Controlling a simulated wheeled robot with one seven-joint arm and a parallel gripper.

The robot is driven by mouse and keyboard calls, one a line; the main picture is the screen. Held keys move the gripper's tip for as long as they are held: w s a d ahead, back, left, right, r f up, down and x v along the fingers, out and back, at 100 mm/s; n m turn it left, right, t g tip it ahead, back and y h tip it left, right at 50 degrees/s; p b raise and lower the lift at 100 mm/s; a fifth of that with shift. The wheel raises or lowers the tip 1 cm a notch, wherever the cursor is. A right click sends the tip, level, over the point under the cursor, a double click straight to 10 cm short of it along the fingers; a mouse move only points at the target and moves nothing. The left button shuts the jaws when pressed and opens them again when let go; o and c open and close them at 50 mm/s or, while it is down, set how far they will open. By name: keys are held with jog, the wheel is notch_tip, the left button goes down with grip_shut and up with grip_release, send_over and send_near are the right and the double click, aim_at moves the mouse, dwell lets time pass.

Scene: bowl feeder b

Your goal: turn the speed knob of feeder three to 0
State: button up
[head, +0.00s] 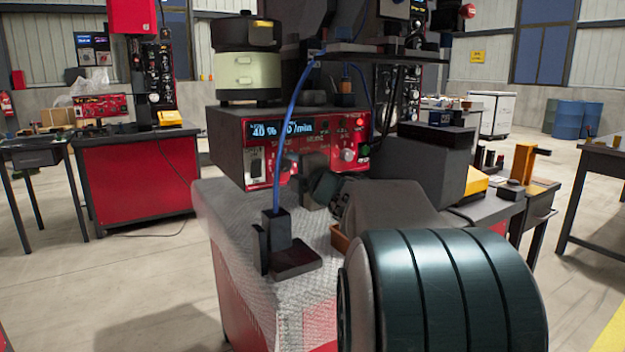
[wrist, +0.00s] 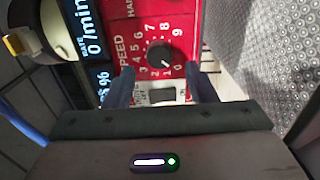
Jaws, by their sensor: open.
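The feeder's red control panel (head: 262,140) faces me in the head view, its blue display reading about 40 % and 0 /min. In the wrist view the black round speed knob (wrist: 159,53) sits on the red panel, beside the word SPEED and a ring of white numbers. Its white mark points to the low end, near 0 and 1; I cannot tell which exactly. In the head view my gripper (head: 303,165) covers part of the panel.
A cream and black bowl unit (head: 248,75) stands on the control box. A blue cable (head: 292,100) runs down to a black holder (head: 280,240) on the metal bench top (head: 235,215). A dark grey box (head: 425,165) stands right of the panel.

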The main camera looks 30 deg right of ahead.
jog(key=s+p, duration=0.1)
jog(key=s, duration=0.9)
jog(key=shift+s+d+p, duration=0.2)
jog(key=shift+s+p, duration=0.05)
jog(key=shift+p, duration=0.1)
notch_tip(320, 180, up, 5)
jog(key=m+g+h+p, duration=0.2)
jog(key=m+h+p, duration=0.2)
jog(key=m+p, duration=0.35)
jog(key=s+a+f+m+g+y+p, duration=0.1)
jog(key=s+a+m+g+y+p, duration=0.2)
jog(key=s+a+m+g+p, duration=0.8)
jog(key=s+a+g+p, duration=0.2)
jog(key=s+a+p, duration=0.5)
jog(key=s+p, duration=0.2)
jog(key=shift+a+p, duration=0.25)
jog(key=shift+p, duration=0.45)
